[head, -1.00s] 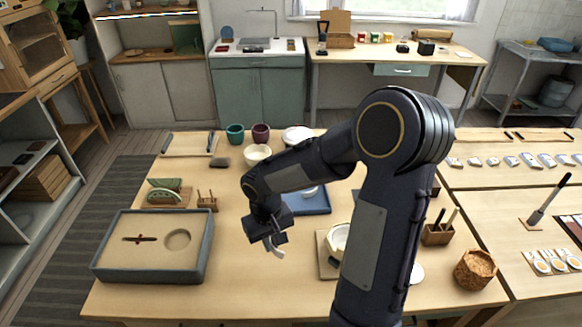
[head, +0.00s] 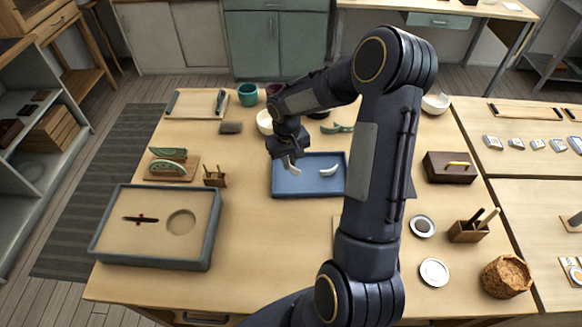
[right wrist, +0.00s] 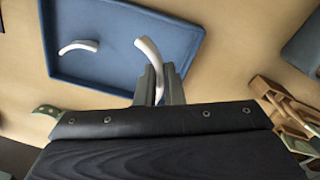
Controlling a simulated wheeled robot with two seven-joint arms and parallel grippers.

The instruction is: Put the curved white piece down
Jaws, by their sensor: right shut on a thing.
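My right gripper (head: 287,158) is shut on a curved white piece (head: 293,168), which hangs from its fingertips over the left back part of the blue tray (head: 305,188). In the right wrist view the piece (right wrist: 149,50) stands out from between the fingers (right wrist: 159,84) over the tray (right wrist: 110,22). I cannot tell whether its lower end touches the tray floor. A second curved white piece (head: 329,170) lies in the tray to the right, apart from the held one; it also shows in the wrist view (right wrist: 78,47). My left gripper is not in view.
A grey-rimmed sand box (head: 205,258) stands at the front left. A small wooden holder (head: 215,178) is left of the tray. Bowls and a teal cup (head: 248,94) stand behind it. My right arm hides part of the table. The table in front of the tray is clear.

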